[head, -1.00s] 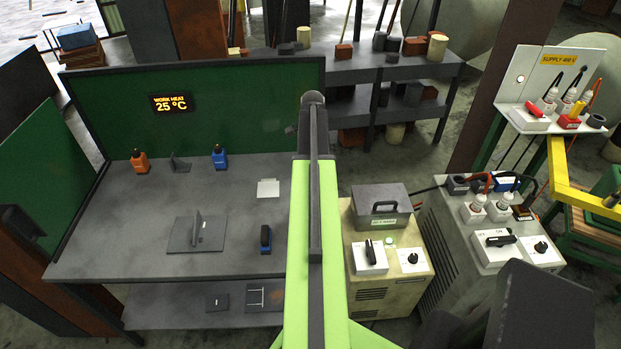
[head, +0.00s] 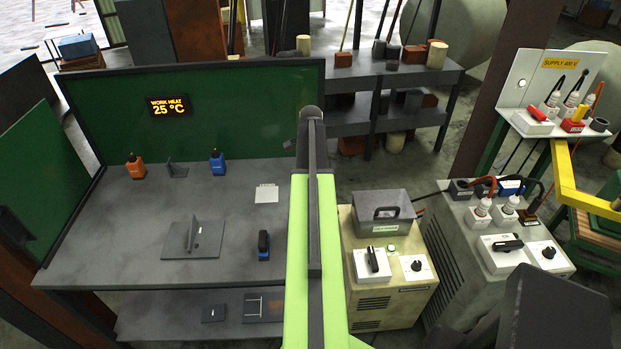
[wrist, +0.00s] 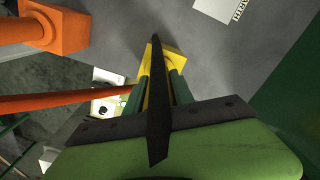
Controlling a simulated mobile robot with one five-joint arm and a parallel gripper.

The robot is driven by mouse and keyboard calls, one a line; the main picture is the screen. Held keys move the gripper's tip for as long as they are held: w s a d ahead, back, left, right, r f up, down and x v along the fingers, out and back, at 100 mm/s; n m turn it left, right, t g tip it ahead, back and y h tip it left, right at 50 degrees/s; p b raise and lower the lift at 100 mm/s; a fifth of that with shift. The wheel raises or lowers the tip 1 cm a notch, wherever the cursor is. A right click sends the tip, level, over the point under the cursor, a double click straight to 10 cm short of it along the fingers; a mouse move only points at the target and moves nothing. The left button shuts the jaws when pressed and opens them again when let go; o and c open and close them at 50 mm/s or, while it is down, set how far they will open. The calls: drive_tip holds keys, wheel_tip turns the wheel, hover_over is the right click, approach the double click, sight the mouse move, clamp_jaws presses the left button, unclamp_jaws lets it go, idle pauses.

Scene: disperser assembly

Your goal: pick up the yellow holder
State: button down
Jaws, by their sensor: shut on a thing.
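The yellow holder (wrist: 172,62) shows in the wrist view, at the upper middle. My gripper (wrist: 157,88) is shut on it, with green fingers on either side. A long dark bar (wrist: 157,120) runs down the middle of that view and covers part of the holder; I cannot tell whether it belongs to the holder. Grey surface lies behind the holder; I cannot tell the gap to it. In the head view my arm hides the gripper and the holder.
A beige cabinet (head: 360,310) stands right of my arm. An orange part (wrist: 62,30) is near the gripper.

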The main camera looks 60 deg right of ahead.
wheel_tip(320, 180, up, 10)
drive_tip(key=p, duration=1)
drive_tip(key=shift+r, duration=0.15)
drive_tip(key=shift+f, duration=0.25)
